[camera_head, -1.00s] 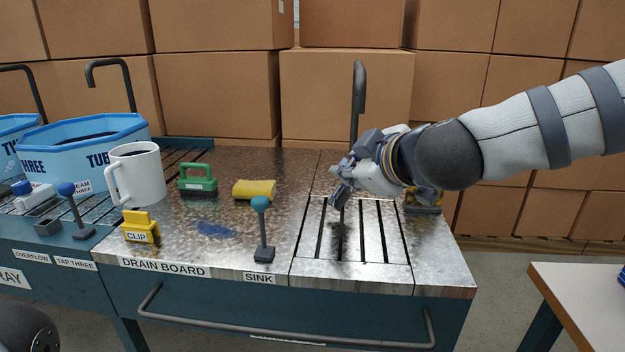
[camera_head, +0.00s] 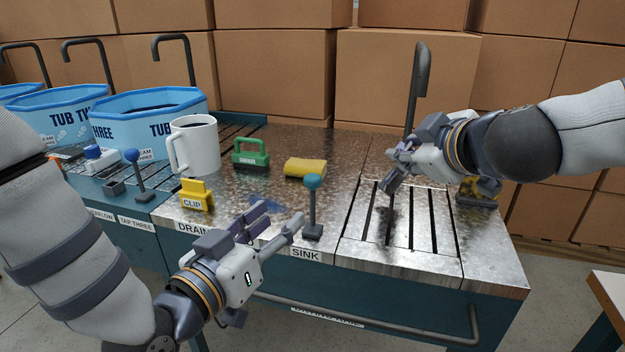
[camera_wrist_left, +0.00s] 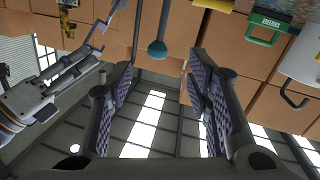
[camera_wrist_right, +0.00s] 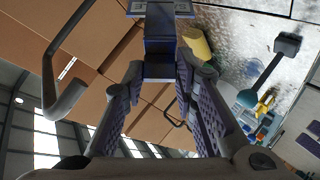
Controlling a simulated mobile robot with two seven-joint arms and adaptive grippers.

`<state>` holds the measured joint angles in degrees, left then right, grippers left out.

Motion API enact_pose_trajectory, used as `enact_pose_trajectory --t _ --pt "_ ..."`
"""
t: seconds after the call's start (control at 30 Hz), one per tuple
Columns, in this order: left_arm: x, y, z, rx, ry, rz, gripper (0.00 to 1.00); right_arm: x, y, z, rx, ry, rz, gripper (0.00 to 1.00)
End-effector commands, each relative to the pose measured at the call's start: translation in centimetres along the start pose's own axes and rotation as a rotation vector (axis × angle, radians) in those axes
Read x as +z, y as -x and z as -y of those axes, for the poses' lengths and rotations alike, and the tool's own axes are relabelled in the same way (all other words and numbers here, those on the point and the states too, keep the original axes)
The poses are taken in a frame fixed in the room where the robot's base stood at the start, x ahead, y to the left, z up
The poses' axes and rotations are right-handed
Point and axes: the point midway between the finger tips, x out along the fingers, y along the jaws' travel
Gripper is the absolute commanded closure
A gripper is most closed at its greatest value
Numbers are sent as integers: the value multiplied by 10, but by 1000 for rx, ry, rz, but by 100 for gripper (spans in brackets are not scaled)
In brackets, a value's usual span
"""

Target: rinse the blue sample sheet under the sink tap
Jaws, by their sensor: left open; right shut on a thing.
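The sink tap (camera_head: 419,70) is a dark gooseneck behind the slotted sink top (camera_head: 410,258). My right gripper (camera_head: 393,165) is in front of the tap, over the slots. It is shut on a dark blue block-like thing (camera_wrist_right: 158,48), seen best in the right wrist view; whether this carries the sample sheet I cannot tell. A flat blue patch (camera_head: 266,201) on the drain board may be a sheet or a stain. The sink lever (camera_head: 313,183) stands upright with a teal knob. My left gripper (camera_head: 281,214) is open and empty, just left of it; the knob (camera_wrist_left: 157,49) shows beyond its fingertips.
A yellow clip stand (camera_head: 196,196), white mug (camera_head: 197,145), green-handled block (camera_head: 250,154) and yellow sponge (camera_head: 305,167) stand on the drain board. Blue tubs (camera_head: 150,130) are at the left. A yellow-black thing (camera_head: 478,192) sits right of the slots. Boxes line the back.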

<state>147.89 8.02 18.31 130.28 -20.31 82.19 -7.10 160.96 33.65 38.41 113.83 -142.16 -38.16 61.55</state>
Motion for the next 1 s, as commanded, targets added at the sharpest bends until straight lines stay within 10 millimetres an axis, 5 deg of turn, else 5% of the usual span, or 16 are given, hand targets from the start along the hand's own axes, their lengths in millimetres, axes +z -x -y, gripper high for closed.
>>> enact_pose_trajectory --t 0.17,0.6,1.0 --pt "-14 -14 -3 11 -9 -40 54 0 0 0 0 0 0 100" --pt "-16 -111 -4 10 -7 -36 54 0 0 0 0 0 0 100" --pt "-16 -122 -4 10 -6 -33 59 0 0 0 1 0 0 100"
